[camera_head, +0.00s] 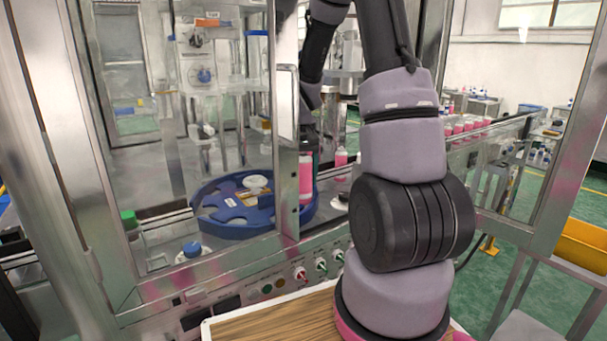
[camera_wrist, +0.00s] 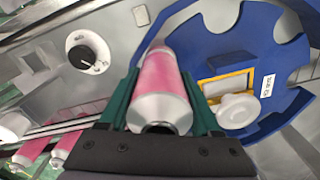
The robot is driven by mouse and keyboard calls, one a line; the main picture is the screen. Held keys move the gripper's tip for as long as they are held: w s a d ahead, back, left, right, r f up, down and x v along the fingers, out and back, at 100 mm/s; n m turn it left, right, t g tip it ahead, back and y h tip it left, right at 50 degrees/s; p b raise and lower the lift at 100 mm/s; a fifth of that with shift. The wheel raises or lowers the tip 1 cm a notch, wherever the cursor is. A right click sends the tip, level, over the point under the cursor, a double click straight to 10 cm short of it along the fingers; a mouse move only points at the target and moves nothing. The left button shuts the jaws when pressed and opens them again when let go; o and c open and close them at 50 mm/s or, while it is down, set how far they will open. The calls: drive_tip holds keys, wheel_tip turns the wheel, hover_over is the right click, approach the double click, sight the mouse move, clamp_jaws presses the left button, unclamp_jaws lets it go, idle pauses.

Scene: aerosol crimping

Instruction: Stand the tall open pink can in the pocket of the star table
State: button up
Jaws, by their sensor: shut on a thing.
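The tall pink can (camera_wrist: 165,72) has a silver shoulder and an open mouth facing the wrist camera. My gripper (camera_wrist: 159,84) is shut on it, with a dark green finger on each side. In the head view the can (camera_head: 306,180) looks upright at the right rim of the blue star table (camera_head: 240,229), partly behind a metal door post. In the wrist view the can's far end is beside the notched edge of the star table (camera_wrist: 217,55). I cannot tell whether its base is inside a pocket or above it.
A white round part (camera_wrist: 238,111) sits by a yellow-framed plate on the star table. The metal door post (camera_head: 287,150) stands close to the can. Other pink cans (camera_head: 341,158) stand behind and right. A black knob (camera_wrist: 88,53) is on the machine panel.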

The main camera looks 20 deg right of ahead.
sight(304, 158)
drive_tip(key=shift+f, duration=0.1)
idle(0.3)
drive_tip(key=shift+f, duration=1.05)
drive_tip(key=shift+f, duration=0.5)
drive_tip(key=o, duration=1.5)
drive_tip(key=shift+c, duration=0.2)
wheel_tip(304, 158, up, 11)
drive_tip(key=shift+f, duration=0.1)
drive_tip(key=shift+s, duration=0.1)
